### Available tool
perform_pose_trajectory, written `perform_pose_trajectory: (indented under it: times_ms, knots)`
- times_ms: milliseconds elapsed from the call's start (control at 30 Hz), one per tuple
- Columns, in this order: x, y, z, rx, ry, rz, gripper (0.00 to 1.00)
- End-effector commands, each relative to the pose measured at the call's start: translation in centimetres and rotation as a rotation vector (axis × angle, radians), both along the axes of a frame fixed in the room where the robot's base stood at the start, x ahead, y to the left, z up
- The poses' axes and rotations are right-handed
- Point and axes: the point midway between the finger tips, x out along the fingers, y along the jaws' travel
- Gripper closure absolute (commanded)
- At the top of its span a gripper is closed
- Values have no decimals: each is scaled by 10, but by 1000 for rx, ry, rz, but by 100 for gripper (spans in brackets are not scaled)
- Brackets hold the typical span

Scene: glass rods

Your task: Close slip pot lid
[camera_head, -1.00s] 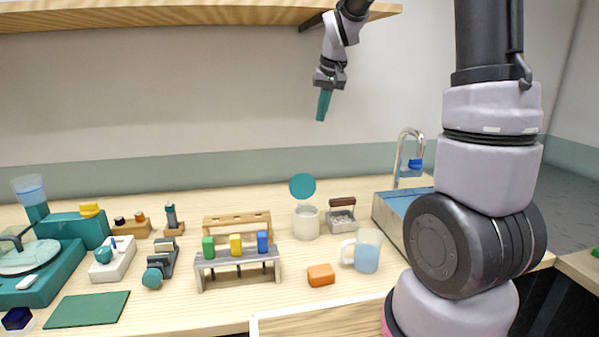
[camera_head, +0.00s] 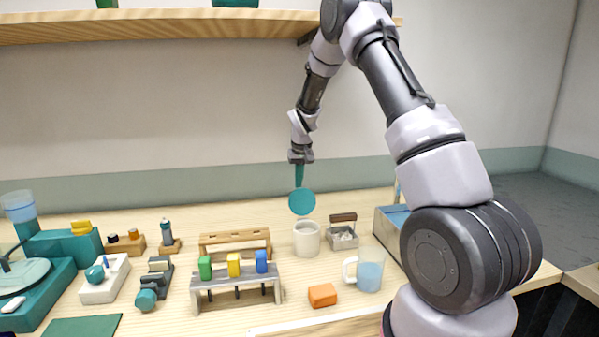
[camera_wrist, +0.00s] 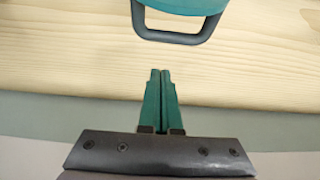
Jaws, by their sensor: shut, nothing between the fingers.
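The slip pot (camera_head: 307,239) is a white cylinder standing on the wooden bench. Its round teal lid (camera_head: 302,202) stands up, open, above the back of the pot. My gripper (camera_head: 299,182) points down just behind and above the lid, its teal fingers partly hidden by the lid's upper edge. In the wrist view my gripper (camera_wrist: 161,72) has its two fingers together and empty. A dark loop handle (camera_wrist: 178,37) on a teal body (camera_wrist: 190,4) is ahead of the fingertips there, apart from them.
A blue-filled jug (camera_head: 370,272) and an orange block (camera_head: 322,295) are in front. A rack (camera_head: 236,287) with coloured clips is at left. A shelf (camera_head: 170,22) runs overhead.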

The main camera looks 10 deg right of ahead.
Motion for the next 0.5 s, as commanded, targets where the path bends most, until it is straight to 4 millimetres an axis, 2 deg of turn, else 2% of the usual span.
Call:
perform_pose_trajectory:
  times_ms: [33,167,300,500]
  knots:
    - [2,0,-12,0,4,-1,100]
    - [8,0,-33,0,2,-2,100]
    - [-11,0,-21,1,-1,-2,100]
    - [-26,0,-15,1,-1,-1,100]
